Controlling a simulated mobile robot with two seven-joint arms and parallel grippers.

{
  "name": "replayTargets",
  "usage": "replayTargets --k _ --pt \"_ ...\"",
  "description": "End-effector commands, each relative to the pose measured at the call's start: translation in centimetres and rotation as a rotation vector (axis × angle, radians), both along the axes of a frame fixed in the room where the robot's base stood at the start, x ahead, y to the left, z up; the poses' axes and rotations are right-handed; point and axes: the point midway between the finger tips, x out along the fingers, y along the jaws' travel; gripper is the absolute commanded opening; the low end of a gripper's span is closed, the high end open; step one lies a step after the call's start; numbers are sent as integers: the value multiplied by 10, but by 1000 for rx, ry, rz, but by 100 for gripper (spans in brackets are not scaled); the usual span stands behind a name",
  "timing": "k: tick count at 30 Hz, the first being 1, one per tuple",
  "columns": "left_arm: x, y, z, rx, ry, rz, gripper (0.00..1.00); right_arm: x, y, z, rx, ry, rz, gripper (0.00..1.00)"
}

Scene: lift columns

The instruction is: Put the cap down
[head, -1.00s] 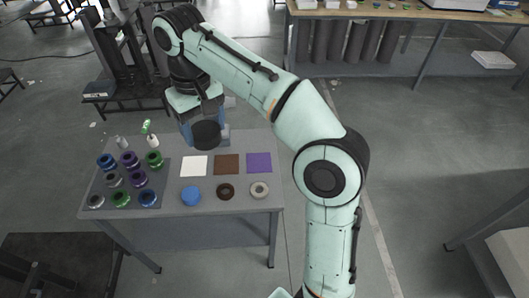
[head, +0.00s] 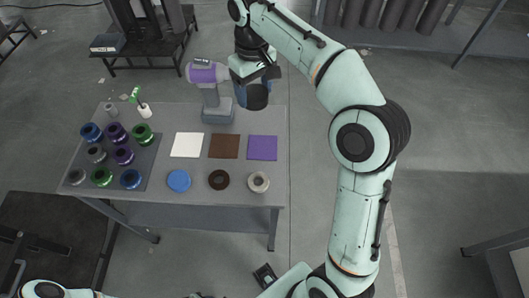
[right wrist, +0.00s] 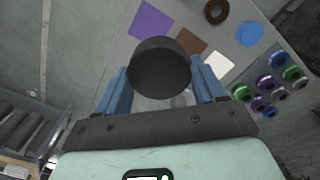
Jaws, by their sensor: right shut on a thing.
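My right gripper (head: 254,88) is shut on a dark, round cap (head: 258,98). It holds the cap near the back right corner of the grey table (head: 225,263). In the right wrist view, the cap (right wrist: 160,70) sits between the two blue fingers (right wrist: 160,90). In that view the coloured squares on the table show beyond it. In the head view I cannot tell how high above the table the cap is. My left gripper is not in view.
White (head: 187,145), brown (head: 224,146) and purple (head: 262,148) squares lie on the table. A blue disc (head: 179,181), a dark ring (head: 219,180) and a grey ring (head: 258,182) lie before them. A purple-headed device (head: 207,74) stands behind. Several coloured spools (head: 123,154) are at left.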

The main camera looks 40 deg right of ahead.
Motion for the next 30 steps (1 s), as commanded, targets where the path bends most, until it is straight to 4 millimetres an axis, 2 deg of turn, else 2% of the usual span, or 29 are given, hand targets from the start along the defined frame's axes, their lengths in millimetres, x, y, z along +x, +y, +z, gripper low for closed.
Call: replayTargets --k 1,6,11,21,25,30 --pt "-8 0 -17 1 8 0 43 -1 -10 -25 -1 2 10 33" --pt "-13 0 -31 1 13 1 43 3 -26 -52 -5 -13 44 33" --pt "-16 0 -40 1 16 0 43 3 -28 -82 -6 -12 51 33" --pt "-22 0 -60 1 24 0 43 3 -27 -171 -5 -12 49 33" --pt "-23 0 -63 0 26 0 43 4 -27 -194 -5 -15 49 33" --pt "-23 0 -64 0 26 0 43 5 -27 -206 -6 -17 48 33"
